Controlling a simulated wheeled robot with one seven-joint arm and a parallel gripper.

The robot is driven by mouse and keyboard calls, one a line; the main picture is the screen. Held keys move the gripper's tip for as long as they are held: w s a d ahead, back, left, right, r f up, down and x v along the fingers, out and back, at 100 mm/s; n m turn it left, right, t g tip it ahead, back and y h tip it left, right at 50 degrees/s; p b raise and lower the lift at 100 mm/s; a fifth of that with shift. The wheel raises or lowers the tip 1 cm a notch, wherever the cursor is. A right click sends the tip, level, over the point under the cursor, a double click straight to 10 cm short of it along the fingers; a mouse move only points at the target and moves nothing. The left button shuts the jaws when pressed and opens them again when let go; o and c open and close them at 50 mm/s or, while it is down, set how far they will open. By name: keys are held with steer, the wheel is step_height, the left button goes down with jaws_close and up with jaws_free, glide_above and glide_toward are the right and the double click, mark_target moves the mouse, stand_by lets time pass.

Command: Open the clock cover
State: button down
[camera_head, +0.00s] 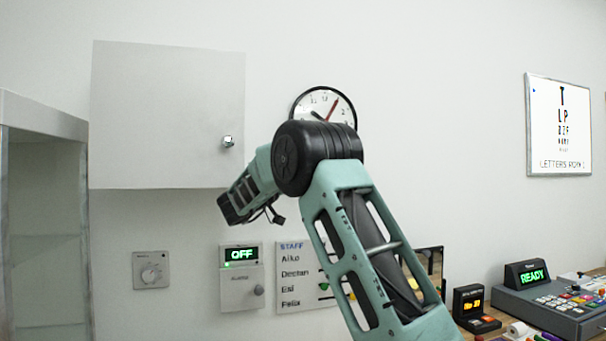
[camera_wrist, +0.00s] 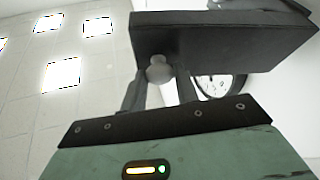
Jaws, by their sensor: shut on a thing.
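The round wall clock (camera_head: 325,101), with a black rim, white face and red hand, is partly hidden by my arm. A white panel (camera_head: 165,115) left of it has a shiny knob (camera_head: 228,141) near its right edge. My gripper (camera_wrist: 160,75) is shut on a round grey knob (camera_wrist: 158,69) in the wrist view, below a dark slab (camera_wrist: 220,42). Part of the clock (camera_wrist: 214,84) shows beyond the slab. In the head view my gripper's fingertips are hard to make out below the panel. I cannot tell there which knob is held.
An eye chart (camera_head: 559,127) hangs right. A console reading READY (camera_head: 550,300) stands lower right. An open shelf (camera_head: 45,225) is at left.

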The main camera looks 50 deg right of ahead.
steer(key=shift+r, duration=0.2)
steer(key=c, duration=1.1)
jaws_free()
steer(key=shift+o, duration=0.2)
steer(key=shift+f, duration=0.1)
steer(key=shift+f, duration=0.1)
steer(key=b+v, duration=0.6)
steer(key=v, duration=1.1)
steer(key=shift+a, duration=0.2)
steer(key=shift+w, duration=0.1)
